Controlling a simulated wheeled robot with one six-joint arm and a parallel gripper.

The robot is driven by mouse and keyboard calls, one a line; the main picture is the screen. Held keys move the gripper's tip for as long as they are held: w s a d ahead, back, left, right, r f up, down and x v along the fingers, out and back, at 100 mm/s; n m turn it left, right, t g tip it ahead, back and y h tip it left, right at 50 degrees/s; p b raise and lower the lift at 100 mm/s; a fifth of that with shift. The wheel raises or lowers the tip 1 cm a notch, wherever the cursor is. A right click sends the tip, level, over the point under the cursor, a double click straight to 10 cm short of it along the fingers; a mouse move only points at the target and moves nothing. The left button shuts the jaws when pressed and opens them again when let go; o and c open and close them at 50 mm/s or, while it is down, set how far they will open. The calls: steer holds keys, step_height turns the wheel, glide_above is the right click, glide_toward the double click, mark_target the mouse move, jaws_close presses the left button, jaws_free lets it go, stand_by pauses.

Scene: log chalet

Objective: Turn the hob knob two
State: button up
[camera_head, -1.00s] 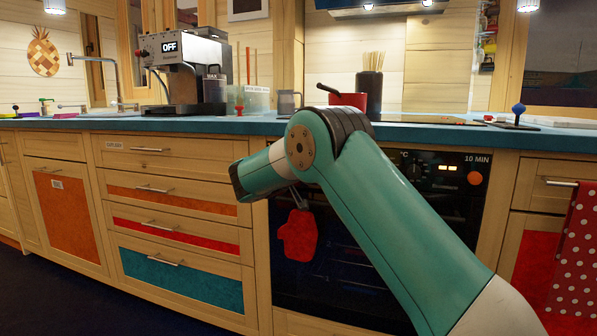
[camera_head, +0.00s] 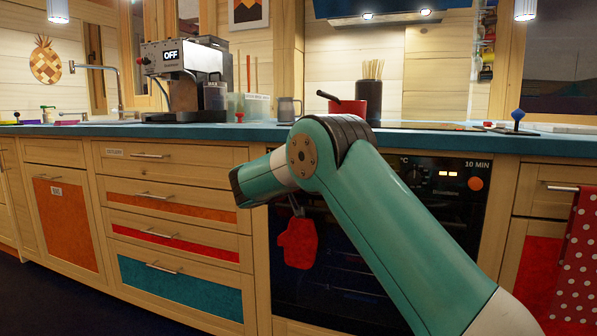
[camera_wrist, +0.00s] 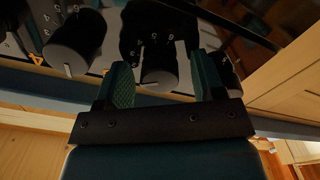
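In the wrist view, a black hob knob (camera_wrist: 158,68) with white numerals on its skirt and a pale pointer line stands between the fingers of my gripper (camera_wrist: 161,80). The gripper is open, with one green-padded finger on each side of this knob. I see a gap at the left finger; contact at the right finger is unclear. A second knob (camera_wrist: 76,45) is to the left, apart from the gripper. Another dark knob seems partly hidden behind the right finger. I cannot tell which knob is number two. In the head view my arm hides the gripper.
Above is the blue worktop (camera_head: 190,130), with a red pan (camera_head: 348,107) and a coffee machine (camera_head: 185,75). A polka-dot towel (camera_head: 578,255) hangs at the right.

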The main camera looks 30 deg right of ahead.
steer(key=p+v, duration=0.2)
steer(key=v, duration=1.5)
steer(key=shift+s+a+f, duration=0.1)
steer(key=shift+s, duration=0.05)
